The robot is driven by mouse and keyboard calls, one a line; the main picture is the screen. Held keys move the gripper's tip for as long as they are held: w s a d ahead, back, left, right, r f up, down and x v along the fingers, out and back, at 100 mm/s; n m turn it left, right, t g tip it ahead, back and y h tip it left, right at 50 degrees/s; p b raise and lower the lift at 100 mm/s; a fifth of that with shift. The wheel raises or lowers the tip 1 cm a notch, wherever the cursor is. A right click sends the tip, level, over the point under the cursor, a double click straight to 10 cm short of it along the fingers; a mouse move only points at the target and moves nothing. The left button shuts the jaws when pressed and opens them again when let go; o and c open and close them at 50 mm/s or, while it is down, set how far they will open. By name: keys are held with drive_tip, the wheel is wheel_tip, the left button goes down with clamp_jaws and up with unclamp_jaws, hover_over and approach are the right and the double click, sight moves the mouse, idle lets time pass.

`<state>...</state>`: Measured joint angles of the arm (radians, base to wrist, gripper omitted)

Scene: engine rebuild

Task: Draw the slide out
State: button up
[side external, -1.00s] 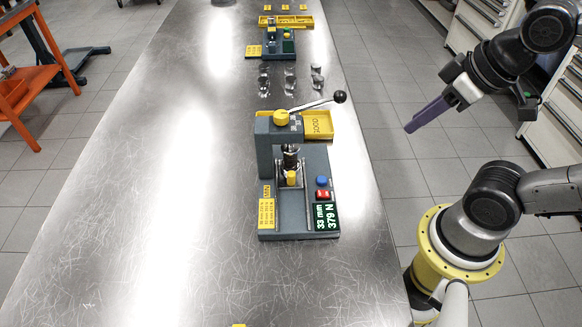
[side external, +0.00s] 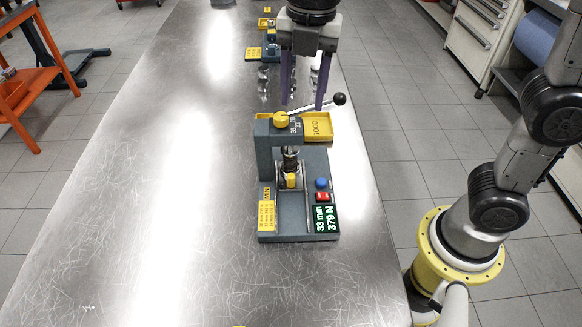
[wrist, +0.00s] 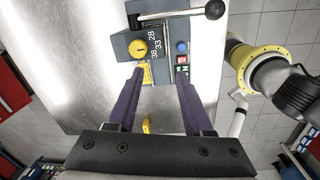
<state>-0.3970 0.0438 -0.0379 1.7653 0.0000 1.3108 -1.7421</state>
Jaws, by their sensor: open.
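The grey spring tester (side external: 299,212) stands on the steel bench, with a tall head at its back. The slide sits between two rails below the head, with a yellow knob (side external: 291,181) at its front and a metal spring (side external: 290,160) on it. My gripper (side external: 304,105) is open and empty, its two purple fingers pointing down above and behind the tester, apart from the slide. The wrist view shows the open fingers (wrist: 160,78) near the tester's head and its yellow dial (wrist: 138,48). I cannot make out the slide there.
A lever with a black ball (side external: 339,99) sticks out right of the head, close to my fingers. A yellow GOOD tray (side external: 317,125) lies behind the tester. Red and blue buttons (side external: 322,190) and a green display (side external: 326,217) are at its right.

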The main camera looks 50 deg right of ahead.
sight(291, 175)
drive_tip(key=shift+n+g, duration=0.3)
drive_tip(key=f, duration=0.5)
drive_tip(key=a+f, duration=0.1)
drive_tip(key=f, duration=0.4)
drive_tip(key=a+f, duration=0.1)
drive_tip(key=f, duration=0.5)
drive_tip(key=shift+w+a, duration=0.1)
drive_tip(key=shift+a, duration=0.15)
drive_tip(key=shift+c, duration=0.3)
clamp_jaws()
idle(0.3)
